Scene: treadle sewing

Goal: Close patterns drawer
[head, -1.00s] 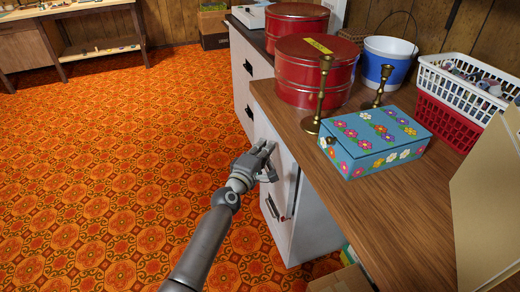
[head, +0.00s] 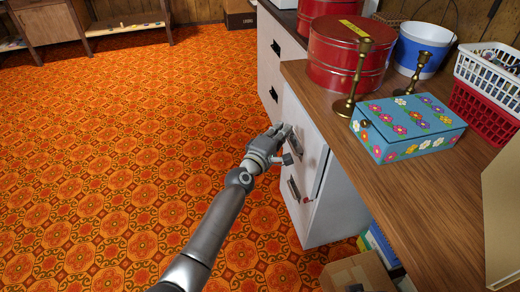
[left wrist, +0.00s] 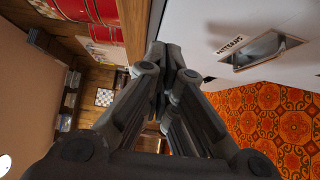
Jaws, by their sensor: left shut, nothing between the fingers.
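The patterns drawer is the upper drawer (head: 306,128) of the white cabinet under the wooden worktop. Its label and metal pull (left wrist: 265,50) show at the upper right in the left wrist view. My left gripper (head: 285,132) is shut and empty, with its fingers at the drawer front near the pull. In the left wrist view my closed fingers (left wrist: 173,72) lie beside the white front. I cannot tell whether they touch it, or how far the drawer stands out. My right gripper is not in view.
A lower pull (head: 293,190) sits below on the same cabinet. The worktop (head: 400,175) above holds a red tin (head: 345,65), brass candlesticks (head: 352,80) and a blue flowered box (head: 408,128). A cardboard box (head: 357,272) stands at the cabinet's right. The orange patterned floor (head: 120,160) is clear on the left.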

